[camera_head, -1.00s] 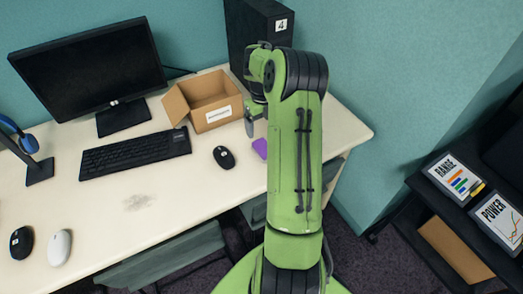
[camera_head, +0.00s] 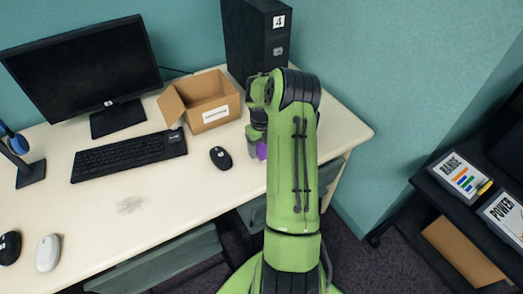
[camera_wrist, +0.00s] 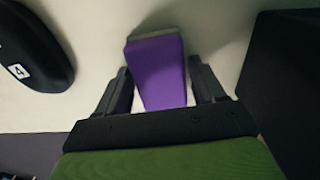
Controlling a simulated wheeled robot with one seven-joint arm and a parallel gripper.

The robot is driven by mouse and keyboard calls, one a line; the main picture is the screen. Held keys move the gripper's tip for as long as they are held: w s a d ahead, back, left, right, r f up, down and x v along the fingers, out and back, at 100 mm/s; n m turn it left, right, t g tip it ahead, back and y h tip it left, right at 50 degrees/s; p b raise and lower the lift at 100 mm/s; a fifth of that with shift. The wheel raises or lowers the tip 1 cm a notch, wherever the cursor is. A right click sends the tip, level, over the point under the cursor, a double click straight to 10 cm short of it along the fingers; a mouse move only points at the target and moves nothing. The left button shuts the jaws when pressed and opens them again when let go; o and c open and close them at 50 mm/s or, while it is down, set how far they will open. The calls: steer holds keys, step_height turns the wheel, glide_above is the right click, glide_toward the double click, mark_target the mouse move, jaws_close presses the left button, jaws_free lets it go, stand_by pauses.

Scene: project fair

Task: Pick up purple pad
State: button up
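The purple pad (camera_wrist: 160,72) lies on the desk in the wrist view, between the two dark fingers of my gripper (camera_wrist: 163,85). The fingers stand apart on either side of the pad, with a narrow space beside it near the tips. In the head view only a bit of the purple pad (camera_head: 261,151) shows beside my arm. My gripper (camera_head: 256,140) is over the pad there, mostly hidden behind my green arm.
A black mouse (camera_head: 221,157) is just left of the pad. An open cardboard box (camera_head: 208,112) stands behind it, with a black computer tower (camera_head: 255,45) farther back. The keyboard (camera_head: 129,155) and monitor (camera_head: 85,70) are left. The desk front (camera_head: 170,205) is mostly clear.

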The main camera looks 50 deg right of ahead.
mark_target(262, 147)
steer(key=c, duration=0.6)
step_height(262, 147, up, 10)
steer(key=p, duration=0.3)
steer(key=shift+c, duration=0.3)
